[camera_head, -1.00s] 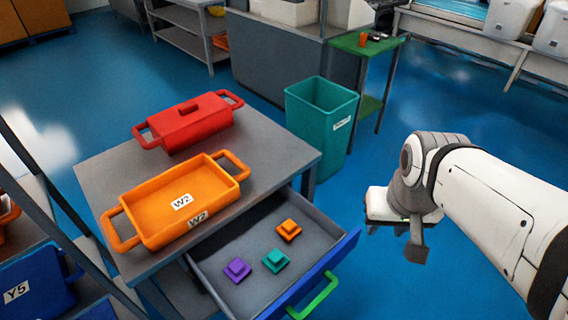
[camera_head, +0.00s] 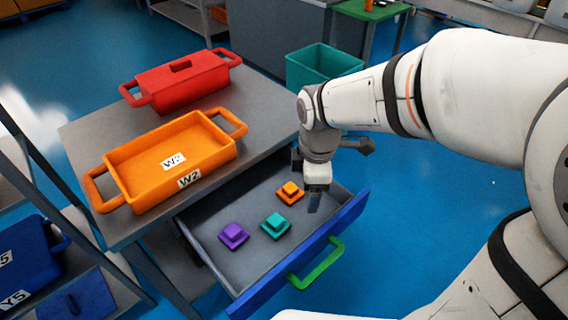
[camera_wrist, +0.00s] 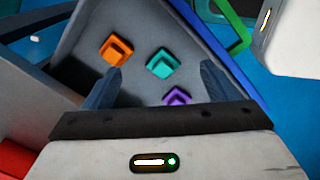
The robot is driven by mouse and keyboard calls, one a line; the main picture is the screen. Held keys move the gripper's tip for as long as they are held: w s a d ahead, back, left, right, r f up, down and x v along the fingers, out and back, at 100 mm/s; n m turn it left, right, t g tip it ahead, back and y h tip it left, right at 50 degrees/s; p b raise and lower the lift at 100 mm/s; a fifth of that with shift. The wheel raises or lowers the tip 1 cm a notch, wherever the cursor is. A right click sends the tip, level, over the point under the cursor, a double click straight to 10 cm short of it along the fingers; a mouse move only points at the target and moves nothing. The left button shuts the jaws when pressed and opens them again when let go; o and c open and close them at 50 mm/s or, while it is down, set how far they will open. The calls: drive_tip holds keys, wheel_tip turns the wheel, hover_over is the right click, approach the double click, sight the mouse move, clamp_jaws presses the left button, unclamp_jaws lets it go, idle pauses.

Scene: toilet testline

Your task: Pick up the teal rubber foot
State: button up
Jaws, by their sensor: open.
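The teal rubber foot (camera_head: 275,226) is a small square stepped block. It lies in the open drawer, between a purple foot (camera_head: 233,236) and an orange foot (camera_head: 290,192). My gripper (camera_head: 314,200) is over the drawer's right end, beside the orange foot, above the drawer floor. In the wrist view, my gripper (camera_wrist: 164,88) is open and empty. There the teal foot (camera_wrist: 160,63) shows ahead of and between the fingers, apart from them. The orange foot (camera_wrist: 116,50) is to its left, and the purple foot (camera_wrist: 177,96) is partly hidden near the right finger.
The grey drawer has a blue front (camera_head: 258,294) with a green handle (camera_head: 316,262). On the table above stand an empty orange tray (camera_head: 130,192) labelled W2 and a red lidded container (camera_head: 182,84). A teal bin (camera_head: 322,62) stands behind my arm.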

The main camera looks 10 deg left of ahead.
sight(275, 219)
drive_tip(key=a+f+n+b, duration=0.3)
drive_tip(key=a+f+n, duration=0.5)
drive_tip(key=shift+a+f+g, duration=0.15)
drive_tip(key=shift+a+g, duration=0.05)
drive_tip(key=shift+g, duration=0.2)
drive_tip(key=shift+s+a+f+n, duration=0.1)
drive_tip(key=shift+a+f+n, duration=0.1)
drive_tip(key=shift+f+n, duration=0.15)
drive_tip(key=f, duration=0.2)
drive_tip(key=f+b, duration=0.1)
drive_tip(key=f, duration=0.1)
drive_tip(key=f+b, duration=0.1)
drive_tip(key=f, duration=0.2)
drive_tip(key=shift+d+f, duration=0.1)
drive_tip(key=shift+d, duration=0.25)
drive_tip(key=shift+c, duration=0.4)
drive_tip(key=c, duration=1)
